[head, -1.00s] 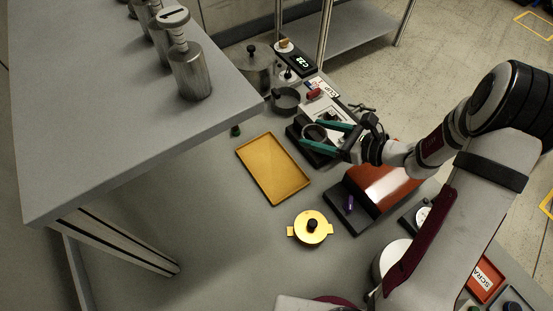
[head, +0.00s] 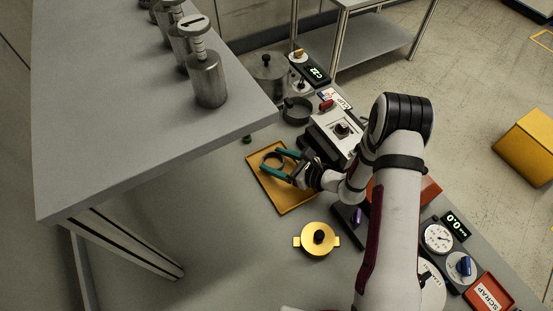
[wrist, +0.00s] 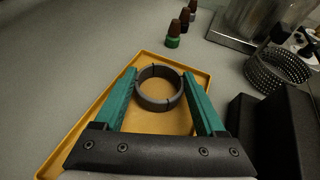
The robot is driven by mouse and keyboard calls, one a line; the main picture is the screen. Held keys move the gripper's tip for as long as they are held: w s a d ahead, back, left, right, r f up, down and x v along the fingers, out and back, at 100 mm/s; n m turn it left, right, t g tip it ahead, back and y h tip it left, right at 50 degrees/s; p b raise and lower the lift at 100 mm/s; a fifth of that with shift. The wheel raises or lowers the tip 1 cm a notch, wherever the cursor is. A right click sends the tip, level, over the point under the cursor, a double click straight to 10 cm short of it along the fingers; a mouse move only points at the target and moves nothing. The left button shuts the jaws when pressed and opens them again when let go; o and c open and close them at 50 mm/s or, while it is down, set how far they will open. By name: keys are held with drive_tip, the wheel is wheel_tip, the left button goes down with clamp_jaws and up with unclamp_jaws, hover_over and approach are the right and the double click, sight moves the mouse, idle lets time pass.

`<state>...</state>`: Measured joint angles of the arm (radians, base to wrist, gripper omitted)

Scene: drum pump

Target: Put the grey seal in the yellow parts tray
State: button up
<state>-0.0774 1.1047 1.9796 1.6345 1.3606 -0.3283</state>
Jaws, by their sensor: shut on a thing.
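The grey seal is a dark grey ring (wrist: 159,104), held between the green fingers of my gripper (wrist: 160,92). In the head view my gripper (head: 277,166) is shut on the seal (head: 271,157), over the upper part of the yellow parts tray (head: 290,205). In the wrist view the tray's rim (wrist: 75,130) shows around and below the ring. The ring lies roughly flat in the picture; I cannot tell whether it touches the tray floor.
A yellow lidded pot (head: 318,242) stands below the tray. Green and brown bottles (wrist: 173,36) stand beyond the tray. A mesh basket (wrist: 276,70) and a black block (wrist: 265,135) are on the right. A grey raised shelf (head: 150,120) overhangs at left.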

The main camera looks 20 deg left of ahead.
drive_tip(key=shift+f, duration=0.1)
drive_tip(key=o, duration=1.3)
